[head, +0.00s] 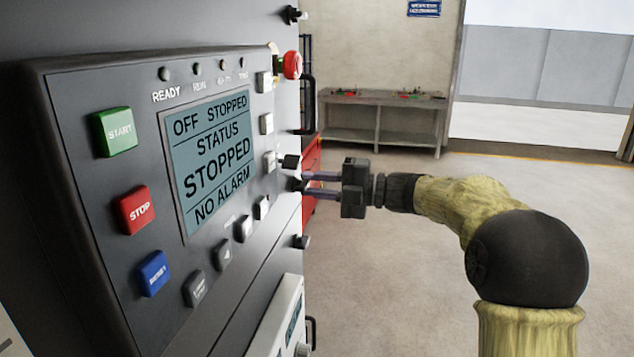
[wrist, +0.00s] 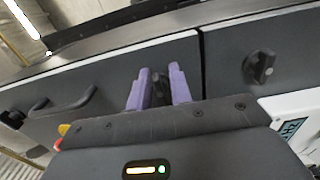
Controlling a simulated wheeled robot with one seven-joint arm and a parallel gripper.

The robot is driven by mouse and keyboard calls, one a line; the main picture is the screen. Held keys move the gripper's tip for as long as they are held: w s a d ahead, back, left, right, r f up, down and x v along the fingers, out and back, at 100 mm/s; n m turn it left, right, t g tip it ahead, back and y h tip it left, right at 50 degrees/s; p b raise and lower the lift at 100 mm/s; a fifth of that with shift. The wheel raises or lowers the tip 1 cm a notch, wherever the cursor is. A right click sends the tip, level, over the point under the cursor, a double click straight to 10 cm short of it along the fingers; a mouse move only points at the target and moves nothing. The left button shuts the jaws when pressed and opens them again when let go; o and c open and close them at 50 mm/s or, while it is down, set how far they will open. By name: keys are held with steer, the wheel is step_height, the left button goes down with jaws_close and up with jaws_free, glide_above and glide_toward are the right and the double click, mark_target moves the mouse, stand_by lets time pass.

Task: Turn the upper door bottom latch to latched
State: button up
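The upper door bottom latch (wrist: 160,88) is a small dark knob on the grey door, just left of the door seam in the wrist view. My gripper (wrist: 161,72) has its two purple fingers on either side of this knob. In the head view my gripper (head: 304,184) reaches in from the right, with its fingertips at the cabinet edge and the dark knob (head: 297,184) at their tips. The fingers stand apart; whether they touch the knob I cannot tell. The fingers partly hide the knob, so its angle is unclear.
A control panel (head: 180,200) juts out from the cabinet, with a red emergency stop (head: 292,65) and a black door handle (head: 308,105) beyond. A lower door latch (wrist: 260,67) sits across the seam. A workbench (head: 380,118) stands behind; the floor on the right is clear.

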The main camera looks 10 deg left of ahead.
steer(key=shift+o, duration=1.2)
steer(key=shift+s+a+r, duration=0.1)
steer(key=shift+s+a, duration=0.05)
steer(key=shift+a, duration=0.05)
steer(key=s+d+b, duration=0.1)
steer(key=d+b, duration=0.3)
steer(key=d, duration=1.4)
steer(key=w+m+t+h, duration=0.2)
steer(key=w+m+t, duration=0.4)
steer(key=m+t, duration=0.35)
steer(key=d+f+m+t+h, duration=0.5)
steer(key=f+m+h, duration=0.3)
steer(key=m+h, duration=0.3)
steer(key=s+d+f+m+g+h, duration=0.25)
steer(key=s+f+m+g, duration=0.2)
steer(key=s+f, duration=0.35)
steer(key=s+d+f+m+g+h, duration=0.25)
steer(key=s+f+m, duration=0.35)
steer(key=f, duration=0.3)
steer(key=s+a+f+m+g+p, duration=0.1)
steer(key=s+f+g, duration=0.5)
steer(key=s, duration=0.9)
steer(key=a+f+m, duration=0.1)
steer(key=m, duration=0.1)
steer(key=shift+f+m, duration=0.4)
